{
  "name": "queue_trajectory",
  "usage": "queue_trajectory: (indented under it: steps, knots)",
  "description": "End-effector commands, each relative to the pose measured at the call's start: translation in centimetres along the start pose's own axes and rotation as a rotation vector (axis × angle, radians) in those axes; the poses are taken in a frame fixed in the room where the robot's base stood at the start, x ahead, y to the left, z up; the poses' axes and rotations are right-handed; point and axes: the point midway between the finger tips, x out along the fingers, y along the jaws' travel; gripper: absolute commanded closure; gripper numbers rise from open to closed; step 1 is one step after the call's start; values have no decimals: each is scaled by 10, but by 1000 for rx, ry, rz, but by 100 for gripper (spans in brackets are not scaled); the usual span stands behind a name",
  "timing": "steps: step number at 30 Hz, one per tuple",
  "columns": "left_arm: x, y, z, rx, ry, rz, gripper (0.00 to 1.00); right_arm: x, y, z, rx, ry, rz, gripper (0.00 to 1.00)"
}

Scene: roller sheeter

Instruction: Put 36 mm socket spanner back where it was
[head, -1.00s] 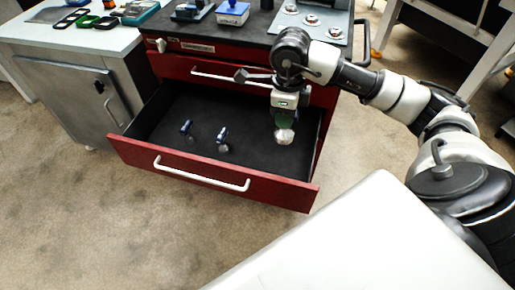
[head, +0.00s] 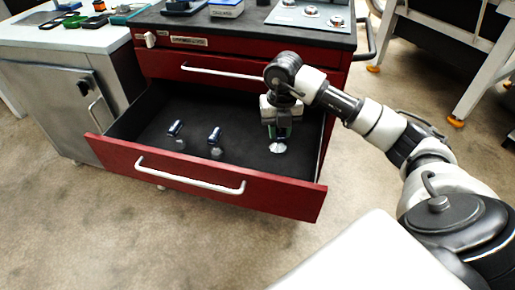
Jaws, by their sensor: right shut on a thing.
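My right gripper (head: 278,131) points down into the open red drawer (head: 200,180), at the right part of its dark floor. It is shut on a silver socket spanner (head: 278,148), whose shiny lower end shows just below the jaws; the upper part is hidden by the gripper. I cannot tell whether the spanner touches the drawer floor. Two similar sockets with blue-dark upper ends stand in the drawer to the left, one at the left (head: 176,130) and one in the middle (head: 214,137). My left gripper is not in view.
The red cabinet's dark top (head: 240,28) holds boxes and a plate with round fittings (head: 311,12). A closed drawer with a white handle (head: 222,73) is above the open one. A grey cabinet (head: 55,100) stands at the left. The drawer floor between the sockets and gripper is clear.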

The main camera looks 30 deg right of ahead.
Motion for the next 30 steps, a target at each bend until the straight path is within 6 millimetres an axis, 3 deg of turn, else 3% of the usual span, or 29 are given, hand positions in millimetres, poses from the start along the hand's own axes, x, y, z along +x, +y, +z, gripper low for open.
queue_trajectory:
  steps: [3, 9, 13, 21, 30]
  knots:
    - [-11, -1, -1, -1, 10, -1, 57, 17, 25, 13, 0, 1, 4, 100]
    - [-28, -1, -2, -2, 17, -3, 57, 33, 49, 27, 0, 0, 1, 100]
    - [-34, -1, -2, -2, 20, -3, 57, 41, 53, 29, -1, 1, -2, 100]
    - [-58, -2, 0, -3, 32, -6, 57, 75, 52, 29, -1, 0, -1, 100]
    - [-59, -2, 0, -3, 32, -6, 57, 76, 52, 29, -2, -2, -1, 100]
